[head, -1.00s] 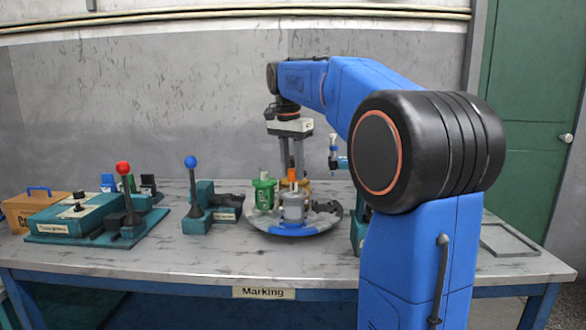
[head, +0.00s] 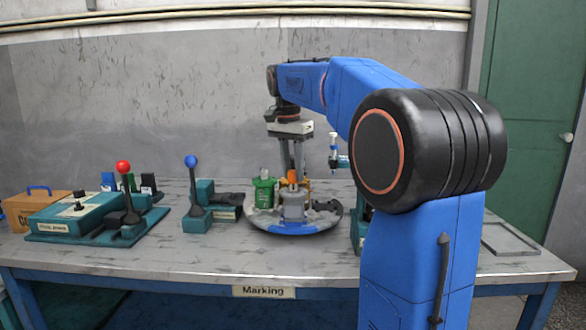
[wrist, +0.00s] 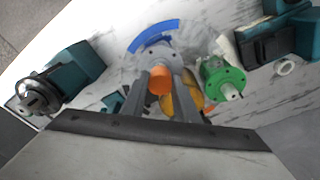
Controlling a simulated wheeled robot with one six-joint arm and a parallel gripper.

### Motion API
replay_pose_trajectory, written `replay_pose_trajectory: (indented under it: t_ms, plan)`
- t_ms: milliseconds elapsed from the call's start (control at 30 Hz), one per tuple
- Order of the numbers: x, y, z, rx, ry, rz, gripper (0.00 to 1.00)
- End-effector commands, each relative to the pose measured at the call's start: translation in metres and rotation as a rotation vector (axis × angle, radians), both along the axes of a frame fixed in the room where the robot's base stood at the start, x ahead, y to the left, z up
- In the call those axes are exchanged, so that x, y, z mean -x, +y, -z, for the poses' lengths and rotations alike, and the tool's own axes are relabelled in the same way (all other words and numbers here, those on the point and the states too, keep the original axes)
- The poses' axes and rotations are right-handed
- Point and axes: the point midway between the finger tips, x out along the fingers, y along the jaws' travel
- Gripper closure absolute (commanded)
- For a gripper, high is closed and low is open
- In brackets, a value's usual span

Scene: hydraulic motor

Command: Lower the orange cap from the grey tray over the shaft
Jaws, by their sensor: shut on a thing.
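The orange cap (head: 292,176) is between the two fingers of my gripper (head: 291,172), which is shut on it. It also shows as a round orange end between the fingers in the wrist view (wrist: 160,80). The cap is directly over the grey motor housing (head: 292,207), which stands on the round turntable (head: 277,230). The shaft is hidden under the cap, so I cannot tell whether the cap touches it. The grey tray (head: 512,239) lies flat and empty at the right end of the table.
A green part (head: 264,193) stands close left of the housing; a yellow-orange part (wrist: 188,98) sits close behind. A blue-knobbed lever (head: 191,163) and a teal box with a red-knobbed lever (head: 124,168) stand left. The front table strip is clear.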

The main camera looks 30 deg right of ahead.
Motion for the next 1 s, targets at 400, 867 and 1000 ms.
replay_pose_trajectory:
  t_ms: [400,867,1000]
  plan:
    - [-0.0001,0.0,0.0039,0.001,-0.001,0.0,0.68]
    - [-0.0001,0.0,0.0039,0.001,-0.001,0.0,0.32]
    - [-0.0001,0.0,0.0039,0.001,-0.001,0.0,0.32]
